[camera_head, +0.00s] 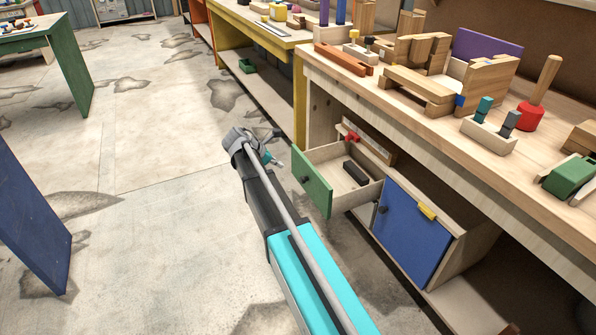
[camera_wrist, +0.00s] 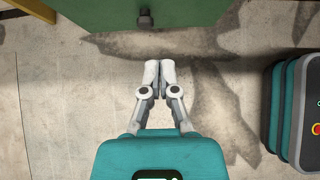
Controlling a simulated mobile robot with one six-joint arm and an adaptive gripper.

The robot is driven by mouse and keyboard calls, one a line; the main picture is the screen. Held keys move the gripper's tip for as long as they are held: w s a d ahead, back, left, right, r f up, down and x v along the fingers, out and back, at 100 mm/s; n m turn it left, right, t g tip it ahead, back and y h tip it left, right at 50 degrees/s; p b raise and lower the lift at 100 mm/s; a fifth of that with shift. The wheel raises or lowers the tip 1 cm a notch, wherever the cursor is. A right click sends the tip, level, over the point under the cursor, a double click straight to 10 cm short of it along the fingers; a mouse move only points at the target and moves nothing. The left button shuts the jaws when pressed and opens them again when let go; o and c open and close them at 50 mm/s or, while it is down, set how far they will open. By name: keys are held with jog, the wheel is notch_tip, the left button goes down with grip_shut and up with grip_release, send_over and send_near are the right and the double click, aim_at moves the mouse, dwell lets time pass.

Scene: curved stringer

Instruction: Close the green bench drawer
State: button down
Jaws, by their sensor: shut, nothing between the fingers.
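The green bench drawer (camera_head: 313,182) stands pulled out from under the wooden bench, with a dark block (camera_head: 356,173) inside it. Its green front has a small dark knob (camera_head: 306,179). In the wrist view the green front (camera_wrist: 110,14) spans the top, with the knob (camera_wrist: 144,19) near its lower edge. My gripper (camera_wrist: 160,64) is shut and empty, its fingertips together over the floor, just short of the green front and a little right of the knob. In the head view my arm reaches up beside the drawer, and the fingertips are hard to make out.
A blue cabinet door (camera_head: 411,232) with a yellow piece on its top edge is right of the drawer. The bench top (camera_head: 420,115) holds wooden blocks and toys. A yellow-legged bench (camera_head: 300,100) stands beyond. Open concrete floor (camera_head: 150,200) lies left of my arm.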

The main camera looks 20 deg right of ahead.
jog(key=shift+f, duration=0.1)
jog(key=b, duration=0.7)
send_near(312, 174)
jog(key=x, duration=0.5)
jog(key=shift+w+a+f, duration=0.2)
jog(key=shift+f, duration=0.4)
jog(key=shift+d, duration=0.75)
